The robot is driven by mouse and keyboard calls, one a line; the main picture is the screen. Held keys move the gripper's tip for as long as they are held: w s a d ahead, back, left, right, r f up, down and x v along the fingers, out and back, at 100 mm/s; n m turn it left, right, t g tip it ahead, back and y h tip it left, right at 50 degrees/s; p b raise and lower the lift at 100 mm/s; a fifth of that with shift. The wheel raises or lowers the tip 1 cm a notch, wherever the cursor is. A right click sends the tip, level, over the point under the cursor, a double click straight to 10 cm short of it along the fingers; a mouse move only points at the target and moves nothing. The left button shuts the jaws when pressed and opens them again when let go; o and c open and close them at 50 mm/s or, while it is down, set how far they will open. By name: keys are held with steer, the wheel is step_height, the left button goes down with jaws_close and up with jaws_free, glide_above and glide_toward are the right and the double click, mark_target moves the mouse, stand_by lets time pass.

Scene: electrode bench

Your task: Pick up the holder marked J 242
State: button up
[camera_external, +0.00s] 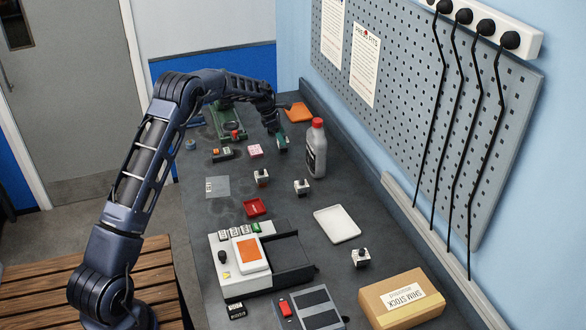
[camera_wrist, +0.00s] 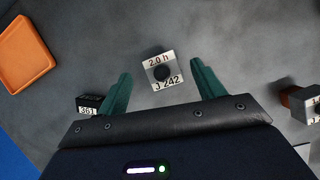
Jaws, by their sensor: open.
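The holder marked J 242 (camera_wrist: 160,72) shows in the wrist view as a small pale block with a dark round knob and the labels "2.0 h" and "J 242". It lies between the two green fingers of my gripper (camera_wrist: 160,76), slightly ahead of them, with gaps on both sides. My gripper is open and empty. In the external view my gripper (camera_external: 282,143) is low over the far part of the bench, left of the bottle. I cannot make out the J 242 holder there; the gripper likely hides it.
In the wrist view, a black block marked 361 (camera_wrist: 89,104) is close outside the left finger, and another holder (camera_wrist: 312,106) is at the right edge. An orange tray (camera_wrist: 22,57) is upper left.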

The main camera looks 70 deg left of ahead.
steer(key=x, duration=0.3)
steer(key=shift+w+d+f, duration=0.1)
steer(key=shift+w+f, duration=0.05)
steer(key=shift+w, duration=0.05)
steer(key=shift+c, duration=0.2)
steer(key=c, duration=1.3)
